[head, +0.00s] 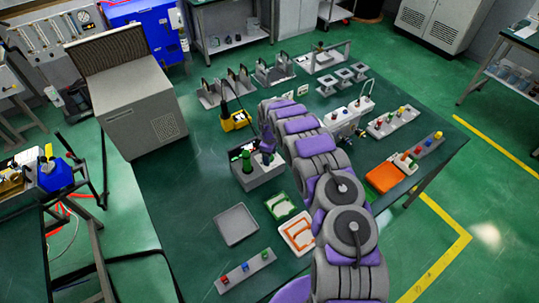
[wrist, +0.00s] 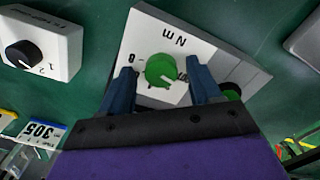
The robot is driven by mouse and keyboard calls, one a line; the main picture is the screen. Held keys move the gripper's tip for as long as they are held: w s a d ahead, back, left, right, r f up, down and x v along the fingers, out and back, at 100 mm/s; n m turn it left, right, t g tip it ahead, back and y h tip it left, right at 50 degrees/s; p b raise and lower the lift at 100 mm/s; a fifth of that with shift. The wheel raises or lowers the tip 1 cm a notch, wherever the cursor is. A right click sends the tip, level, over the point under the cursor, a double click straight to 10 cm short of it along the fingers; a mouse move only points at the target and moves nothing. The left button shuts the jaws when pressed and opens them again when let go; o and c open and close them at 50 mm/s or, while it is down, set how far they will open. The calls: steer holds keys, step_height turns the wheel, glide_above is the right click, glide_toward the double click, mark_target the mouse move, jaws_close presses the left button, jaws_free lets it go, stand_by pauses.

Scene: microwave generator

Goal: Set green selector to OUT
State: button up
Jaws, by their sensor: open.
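The green selector (wrist: 161,70) is a round knob on the pale panel of a grey box (wrist: 212,50) in the wrist view. Dark letters and marks are printed around it; I cannot read which position is OUT. My gripper (wrist: 160,67) is open, with one blue finger on each side of the knob. Whether the fingers touch it I cannot tell. In the head view, the grey box (head: 262,178) stands on the green table with a green part (head: 247,162) on top, and my gripper (head: 267,150) is over it, its fingers not clearly visible.
A white box with a black knob (wrist: 24,54) is at the upper left of the wrist view. Near the box in the head view are a yellow device (head: 236,121), a grey tray (head: 236,224), a green frame (head: 281,206) and an orange-and-white tray (head: 298,232).

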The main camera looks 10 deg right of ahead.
step_height(320, 180, up, 17)
stand_by(0.6)
steer(key=shift+r, duration=0.1)
stand_by(0.3)
